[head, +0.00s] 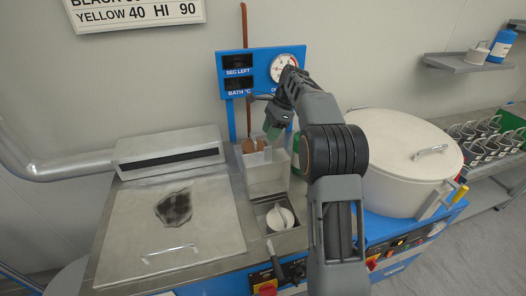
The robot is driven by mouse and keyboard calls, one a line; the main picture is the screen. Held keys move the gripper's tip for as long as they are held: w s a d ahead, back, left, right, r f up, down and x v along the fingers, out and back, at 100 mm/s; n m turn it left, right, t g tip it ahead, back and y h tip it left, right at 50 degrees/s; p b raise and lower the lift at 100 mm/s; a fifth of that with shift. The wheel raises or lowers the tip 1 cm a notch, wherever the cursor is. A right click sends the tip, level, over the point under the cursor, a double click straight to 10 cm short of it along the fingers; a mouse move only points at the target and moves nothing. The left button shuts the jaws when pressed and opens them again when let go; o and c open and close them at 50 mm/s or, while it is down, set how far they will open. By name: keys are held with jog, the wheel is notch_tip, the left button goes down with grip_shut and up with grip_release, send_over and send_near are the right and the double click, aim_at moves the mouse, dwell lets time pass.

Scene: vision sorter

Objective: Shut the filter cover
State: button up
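A small open compartment with a metal rim (302,232) sits in the machine's deck and holds a round white part (280,217), which looks like the filter. A pale, box-like panel (265,178) stands upright behind it and looks like the filter cover, raised. My gripper (274,134) is above and behind this panel, near its top edge. It is small and partly dark against the scene. I cannot tell whether its fingers are apart or whether it touches anything.
A large white drum with a handled lid (395,145) stands right of my arm. A flat metal cover with a handle and dark patch (130,228) lies left. A blue gauge panel (238,62) rises behind. Mugs (482,135) crowd the right shelf.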

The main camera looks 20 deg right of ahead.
jog(key=x, duration=0.7)
jog(key=shift+a+f, duration=0.1)
jog(key=shift+f, duration=0.15)
grip_shut()
dwell(0.3)
